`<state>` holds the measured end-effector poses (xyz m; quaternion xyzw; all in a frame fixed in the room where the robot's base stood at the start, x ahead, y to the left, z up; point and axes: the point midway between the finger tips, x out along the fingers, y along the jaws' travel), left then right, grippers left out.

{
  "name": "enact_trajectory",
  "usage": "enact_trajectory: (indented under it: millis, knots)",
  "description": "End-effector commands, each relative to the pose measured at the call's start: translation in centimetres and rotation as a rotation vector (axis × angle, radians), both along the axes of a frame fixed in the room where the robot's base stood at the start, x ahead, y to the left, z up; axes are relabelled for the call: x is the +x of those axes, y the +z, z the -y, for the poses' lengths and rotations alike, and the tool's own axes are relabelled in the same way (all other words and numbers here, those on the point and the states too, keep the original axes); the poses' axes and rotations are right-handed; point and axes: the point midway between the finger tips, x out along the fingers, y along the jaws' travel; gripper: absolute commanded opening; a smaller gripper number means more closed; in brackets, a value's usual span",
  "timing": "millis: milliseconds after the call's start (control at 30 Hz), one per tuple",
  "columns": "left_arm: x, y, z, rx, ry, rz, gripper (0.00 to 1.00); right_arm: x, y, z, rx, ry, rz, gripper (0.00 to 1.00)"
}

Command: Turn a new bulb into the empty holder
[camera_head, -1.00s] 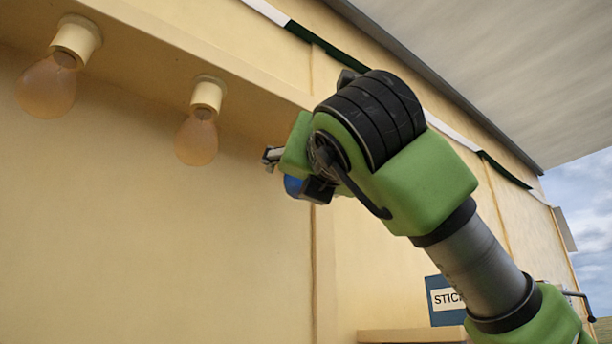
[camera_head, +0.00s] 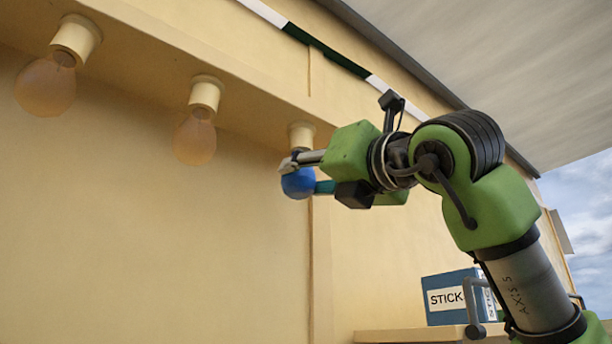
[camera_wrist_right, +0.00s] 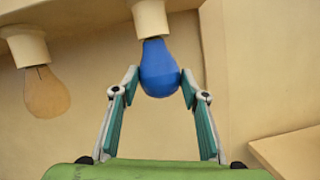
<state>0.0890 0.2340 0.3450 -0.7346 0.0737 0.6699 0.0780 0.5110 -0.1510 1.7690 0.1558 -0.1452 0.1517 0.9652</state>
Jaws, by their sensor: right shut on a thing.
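My right gripper (camera_head: 302,172) is shut on a blue bulb (camera_head: 297,184), just below the rightmost cream holder (camera_head: 301,134) under the beam. In the right wrist view the two fingertips (camera_wrist_right: 160,78) press the bulb (camera_wrist_right: 159,66) from both sides. The bulb is upright, neck up, and its neck meets the lower rim of the holder (camera_wrist_right: 150,18). I cannot tell how far the neck sits inside. My left gripper is in neither view.
Two amber bulbs, at far left (camera_head: 46,87) and left of my gripper (camera_head: 195,138), hang in their holders. A blue box marked STICK (camera_head: 455,297) stands on a shelf (camera_head: 420,336) at lower right. The cream wall (camera_head: 150,240) below the bulbs is clear.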

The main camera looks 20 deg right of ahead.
Motion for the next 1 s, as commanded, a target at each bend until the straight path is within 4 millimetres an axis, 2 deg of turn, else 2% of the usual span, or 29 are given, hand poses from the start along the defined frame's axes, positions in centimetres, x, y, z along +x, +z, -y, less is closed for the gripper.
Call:
enact_trajectory:
  millis: [167,200,233,267,667,767,1000]
  knots:
    - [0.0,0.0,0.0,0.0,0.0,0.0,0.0,0.1,0.0,0.1,0.001,-0.002,-0.002,0.25]
    - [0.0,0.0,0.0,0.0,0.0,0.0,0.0,0.1,0.0,0.1,0.002,-0.003,-0.003,0.51]
    - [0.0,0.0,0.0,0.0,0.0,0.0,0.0,0.1,0.0,0.1,0.002,-0.003,-0.003,0.59]
    - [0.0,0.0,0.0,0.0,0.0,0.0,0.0,0.1,0.0,0.1,0.002,-0.003,-0.003,0.6]
    - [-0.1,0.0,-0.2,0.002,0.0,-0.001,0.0,-0.4,-0.1,0.2,0.0,-0.002,0.0,0.6]
    - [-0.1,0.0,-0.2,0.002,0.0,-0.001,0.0,-1.6,-0.5,0.5,0.0,-0.002,0.0,0.6]
    - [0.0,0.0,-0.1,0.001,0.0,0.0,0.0,-6.3,-2.2,1.9,0.0,-0.004,0.003,0.6]
